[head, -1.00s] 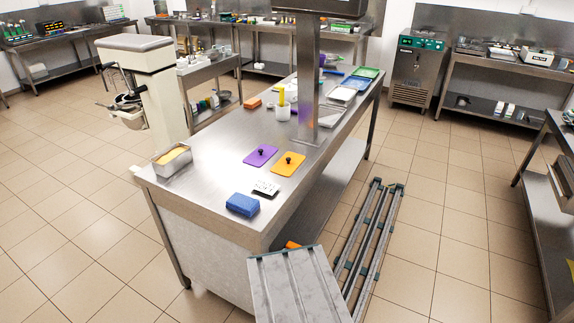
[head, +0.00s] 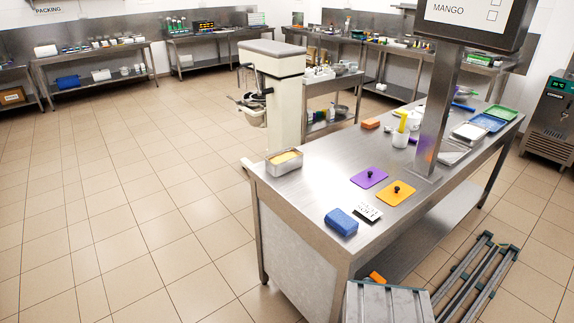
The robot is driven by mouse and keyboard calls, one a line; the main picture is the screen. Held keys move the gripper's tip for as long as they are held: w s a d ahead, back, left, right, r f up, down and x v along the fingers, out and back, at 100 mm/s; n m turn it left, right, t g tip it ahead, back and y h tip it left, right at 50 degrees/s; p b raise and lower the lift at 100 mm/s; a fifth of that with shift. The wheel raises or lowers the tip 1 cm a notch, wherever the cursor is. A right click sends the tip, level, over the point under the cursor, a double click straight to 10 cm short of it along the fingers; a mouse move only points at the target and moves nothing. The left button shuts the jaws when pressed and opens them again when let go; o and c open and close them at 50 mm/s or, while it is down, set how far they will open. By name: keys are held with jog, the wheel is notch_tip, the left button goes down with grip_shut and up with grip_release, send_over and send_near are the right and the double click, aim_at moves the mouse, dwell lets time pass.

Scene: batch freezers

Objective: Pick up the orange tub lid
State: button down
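The orange tub lid (head: 397,192) is a flat square with a dark round knob, lying on the steel table (head: 320,170). A purple lid (head: 368,178) of the same shape lies just to its left and a little farther back. My gripper is not in this view, so where it is relative to the lid cannot be seen.
A blue block-shaped item (head: 341,222) and a black-and-white card (head: 368,211) lie near the lids. A steel tub with yellow contents (head: 284,163) stands at the table's left end. A post with a screen (head: 437,115) rises behind the lids. Tiled floor (head: 140,220) at left is clear.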

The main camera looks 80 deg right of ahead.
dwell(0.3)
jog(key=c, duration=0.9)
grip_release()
